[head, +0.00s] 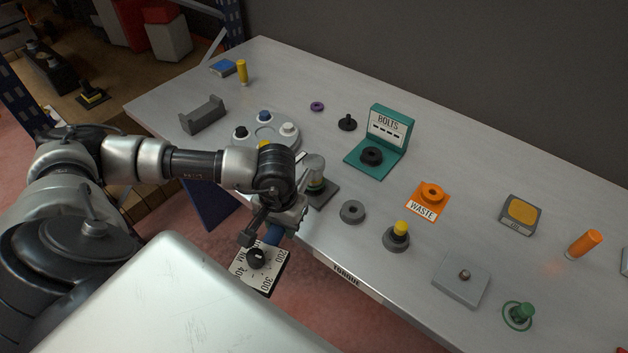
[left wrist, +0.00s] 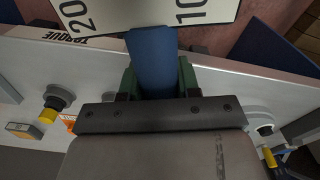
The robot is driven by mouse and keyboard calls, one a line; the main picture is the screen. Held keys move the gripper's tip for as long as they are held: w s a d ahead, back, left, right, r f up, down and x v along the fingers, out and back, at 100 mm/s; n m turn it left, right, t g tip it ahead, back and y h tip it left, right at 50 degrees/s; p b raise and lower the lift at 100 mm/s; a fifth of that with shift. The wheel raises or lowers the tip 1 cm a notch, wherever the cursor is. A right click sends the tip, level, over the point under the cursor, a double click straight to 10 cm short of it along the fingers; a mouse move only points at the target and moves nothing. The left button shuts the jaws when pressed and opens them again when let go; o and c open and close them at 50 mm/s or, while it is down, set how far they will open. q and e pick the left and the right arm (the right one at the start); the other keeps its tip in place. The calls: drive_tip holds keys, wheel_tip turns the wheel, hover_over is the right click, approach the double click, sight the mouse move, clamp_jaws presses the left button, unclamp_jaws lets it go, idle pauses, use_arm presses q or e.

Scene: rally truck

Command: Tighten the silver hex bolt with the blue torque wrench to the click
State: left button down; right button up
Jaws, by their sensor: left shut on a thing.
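My left gripper (head: 280,222) is shut on the blue torque wrench (head: 273,236) near the table's front edge. In the left wrist view its blue handle (left wrist: 152,60) sits between green finger pads. The wrench's white dial plate (head: 262,266) carries numbers and a black knob, and hangs out in front of the table. A grey plate (head: 448,281) at the front right of the table bears a small bolt-like head (head: 464,274), possibly the silver hex bolt; its shape is too small to tell. The gripper is well left of it. My right gripper is not in view.
A yellow-topped dark post (head: 396,236), a dark grey ring (head: 352,211) and an orange WASTE pad (head: 420,206) lie between the gripper and the grey plate. A green ringed knob (head: 521,314) is right of the plate. A teal BOLTS stand (head: 390,130) is behind.

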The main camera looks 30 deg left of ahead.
use_arm(q)
drive_tip(key=shift+a, duration=0.4)
drive_tip(key=shift+d, duration=0.15)
drive_tip(key=shift+w+d+n, duration=0.2)
drive_tip(key=shift+d+n, duration=0.2)
drive_tip(key=shift+d, duration=0.45)
drive_tip(key=c, duration=1.4)
unclamp_jaws()
clamp_jaws()
drive_tip(key=shift+o, duration=0.5)
unclamp_jaws()
clamp_jaws()
